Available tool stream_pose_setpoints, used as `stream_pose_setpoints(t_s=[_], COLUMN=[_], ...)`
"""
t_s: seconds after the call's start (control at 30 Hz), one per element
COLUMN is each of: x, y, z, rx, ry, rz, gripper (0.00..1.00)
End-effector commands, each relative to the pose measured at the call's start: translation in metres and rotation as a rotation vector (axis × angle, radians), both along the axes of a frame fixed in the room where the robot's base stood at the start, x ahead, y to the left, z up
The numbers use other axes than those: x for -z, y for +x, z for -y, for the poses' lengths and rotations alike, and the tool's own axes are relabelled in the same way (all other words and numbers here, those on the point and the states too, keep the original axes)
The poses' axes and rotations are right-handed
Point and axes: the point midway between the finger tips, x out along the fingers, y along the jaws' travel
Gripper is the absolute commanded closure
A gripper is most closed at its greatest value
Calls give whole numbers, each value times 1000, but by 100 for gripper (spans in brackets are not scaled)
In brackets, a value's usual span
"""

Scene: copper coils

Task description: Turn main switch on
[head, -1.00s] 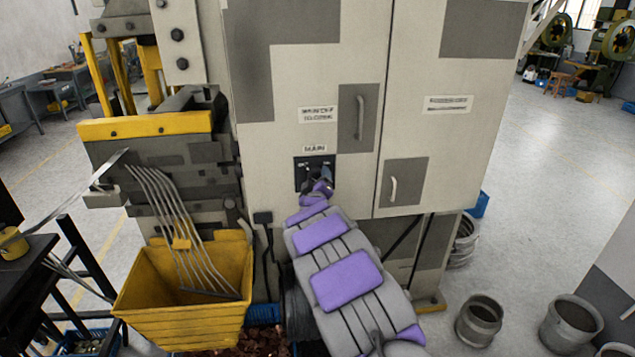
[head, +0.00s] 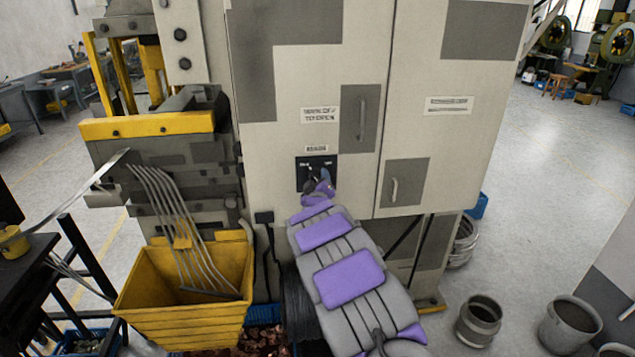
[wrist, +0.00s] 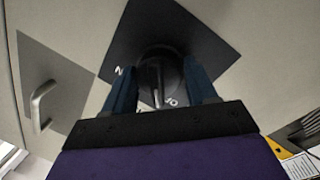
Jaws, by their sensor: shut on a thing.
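The main switch (wrist: 158,72) is a dark round knob with a lever on a black plate. In the wrist view, white letters show beside the knob, partly covered. In the head view, the switch plate (head: 302,181) sits on the pale cabinet's left door, under a small label. My gripper (head: 318,175) is in front of the plate. Its two blue fingers (wrist: 160,80) stand on either side of the knob in the wrist view, shut on the switch. The fingers and wrist hide part of the knob and plate, so the lever's exact setting is hard to read.
The cabinet (head: 270,140) has a grey handle (head: 362,118) above right of the switch and another (head: 394,188) on the right door. A yellow bin (head: 180,322) stands left of my arm. Metal pots (head: 480,320) stand on the floor at right.

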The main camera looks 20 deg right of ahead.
Motion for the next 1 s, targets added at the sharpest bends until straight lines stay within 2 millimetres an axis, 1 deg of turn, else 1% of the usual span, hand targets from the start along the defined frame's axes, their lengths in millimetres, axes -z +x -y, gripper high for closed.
stream_pose_setpoints(t_s=[0.27,1.0], x=[-4,-9], y=[2,1], z=[-3,-1], rx=[-5,-8], ry=[136,799], rz=[45,246], gripper=[74,74])
